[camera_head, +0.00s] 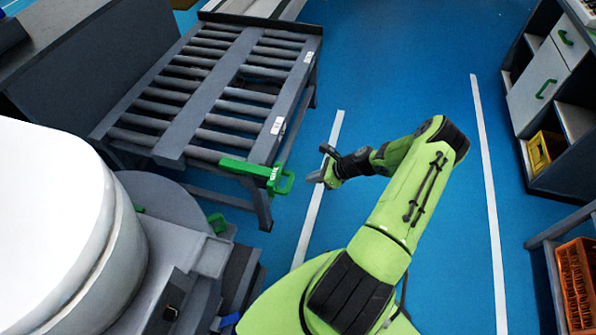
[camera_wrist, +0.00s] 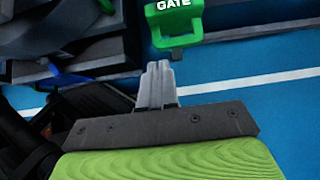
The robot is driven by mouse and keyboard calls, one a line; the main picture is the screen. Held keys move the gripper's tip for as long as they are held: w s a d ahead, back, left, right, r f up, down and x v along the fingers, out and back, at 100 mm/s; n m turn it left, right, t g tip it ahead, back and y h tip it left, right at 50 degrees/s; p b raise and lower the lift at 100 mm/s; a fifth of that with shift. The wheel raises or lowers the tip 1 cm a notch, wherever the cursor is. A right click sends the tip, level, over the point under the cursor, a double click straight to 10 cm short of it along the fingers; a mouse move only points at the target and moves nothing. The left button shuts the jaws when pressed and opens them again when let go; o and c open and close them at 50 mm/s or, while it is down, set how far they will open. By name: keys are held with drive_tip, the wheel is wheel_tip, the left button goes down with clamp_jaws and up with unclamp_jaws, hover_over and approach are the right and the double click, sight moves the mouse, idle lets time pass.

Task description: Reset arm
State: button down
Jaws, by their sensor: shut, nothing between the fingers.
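My green arm reaches up from the bottom of the head view and bends left. My gripper (camera_head: 318,178) hangs over the blue floor at the right of the roller conveyor, near its green gate handle (camera_head: 268,171). In the wrist view my gripper (camera_wrist: 158,68) shows as grey fingers close together, shut and empty. The green part marked GATE (camera_wrist: 174,22) lies just beyond the fingertips in that view. I cannot tell how far apart they are.
The roller conveyor (camera_head: 185,147) stands at the upper left. A large white rounded body (camera_head: 60,220) fills the lower left. Shelving with a yellow crate (camera_head: 545,150) and an orange crate (camera_head: 577,280) stands at the right. Blue floor (camera_head: 400,90) between white lines is clear.

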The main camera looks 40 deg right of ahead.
drive_tip(key=s+a+r+n+g+h+p, duration=0.15)
drive_tip(key=a+r+n, duration=0.3)
drive_tip(key=r, duration=0.55)
drive_tip(key=w+a+r+n+g+h+p, duration=0.1)
drive_tip(key=a+r+n+g+p, duration=0.15)
drive_tip(key=r+n, duration=0.55)
drive_tip(key=s+a+r+n+g+h+p, duration=0.15)
drive_tip(key=a+r+n, duration=0.3)
drive_tip(key=r, duration=0.85)
drive_tip(key=s+a+r+n+t+p, duration=0.2)
drive_tip(key=s+a+r+n, duration=0.3)
drive_tip(key=s+r, duration=0.3)
drive_tip(key=s+a+r+n+t+h+p, duration=0.1)
drive_tip(key=s+a+r+n+t+p, duration=0.1)
drive_tip(key=s+a+r+n, duration=0.3)
drive_tip(key=s+r+n, duration=0.1)
drive_tip(key=s+r, duration=0.3)
drive_tip(key=shift+s+a+r+h, duration=0.2)
drive_tip(key=shift+a+h, duration=0.1)
drive_tip(key=shift+a, duration=0.1)
